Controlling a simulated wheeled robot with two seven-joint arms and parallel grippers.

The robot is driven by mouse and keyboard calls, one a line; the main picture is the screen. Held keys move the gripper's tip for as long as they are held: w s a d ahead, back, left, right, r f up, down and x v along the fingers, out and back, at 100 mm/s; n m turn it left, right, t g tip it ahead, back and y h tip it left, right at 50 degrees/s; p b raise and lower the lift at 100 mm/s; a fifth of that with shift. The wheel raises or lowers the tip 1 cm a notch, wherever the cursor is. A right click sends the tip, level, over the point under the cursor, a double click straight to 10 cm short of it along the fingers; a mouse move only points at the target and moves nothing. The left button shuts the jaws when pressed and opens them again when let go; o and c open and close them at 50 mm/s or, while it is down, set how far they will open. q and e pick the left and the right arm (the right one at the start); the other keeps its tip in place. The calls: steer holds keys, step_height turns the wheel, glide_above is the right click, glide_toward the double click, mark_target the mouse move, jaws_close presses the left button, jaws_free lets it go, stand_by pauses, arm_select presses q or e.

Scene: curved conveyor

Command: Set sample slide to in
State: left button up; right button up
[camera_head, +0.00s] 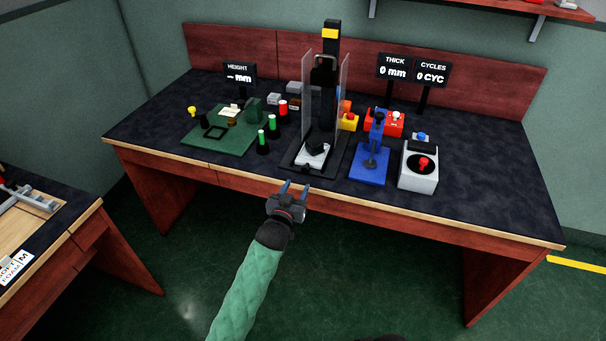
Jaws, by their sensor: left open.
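A black press (323,95) with clear side guards stands at the middle of the bench. A light grey plate, which looks like the sample slide (311,160), sits low at its front on the dark base, with a black piece on top. I cannot tell clearly how far it sticks out. My left gripper (294,187) is open and empty, with blue-tipped fingers pointing toward the bench. It is at the bench's front edge, just below and left of the slide, and appears apart from it. My right gripper is not in view.
A green board (205,136) and green-topped buttons (262,138) are left of the press. A blue hand press (370,165) and a grey box with a red knob (419,172) are right of it. The bench front edge (230,176) lies near my gripper. The bench's right end is clear.

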mark_target(305, 170)
arm_select(q)
steer(key=p+x, duration=0.1)
steer(key=x, duration=0.6)
steer(key=shift+w, duration=0.2)
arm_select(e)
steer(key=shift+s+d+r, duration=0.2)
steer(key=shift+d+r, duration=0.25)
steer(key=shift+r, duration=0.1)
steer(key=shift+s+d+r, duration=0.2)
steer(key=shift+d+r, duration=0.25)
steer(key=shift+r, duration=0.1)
arm_select(q)
steer(key=shift+f, duration=0.1)
jaws_close()
